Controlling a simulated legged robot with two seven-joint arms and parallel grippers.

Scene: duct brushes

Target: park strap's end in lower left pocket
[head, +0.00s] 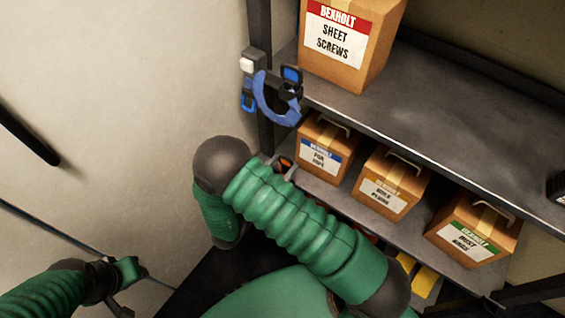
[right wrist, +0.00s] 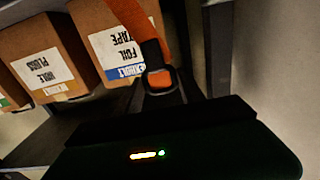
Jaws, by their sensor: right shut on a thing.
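An orange strap (right wrist: 133,22) hangs down in the right wrist view. Its end has a black buckle-like fitting (right wrist: 152,52) around an orange patch. My right gripper (right wrist: 163,88) is shut on this strap end. In the head view my right gripper (head: 283,165) is at the shelf's left end, partly hidden behind my arm, with a bit of orange between its fingers. Above it, on the shelf post, a blue-edged pocket (head: 248,102) sits at the lower left and another blue-edged pocket (head: 291,74) at the upper right. My left gripper (head: 128,290) is low at the left, its fingers unclear.
A white piece (head: 246,64) sits above the lower left pocket. A sheet screws box (head: 350,38) stands on the upper shelf (head: 440,110). The foil tape box (head: 322,155) and others line the lower shelf beside my right gripper.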

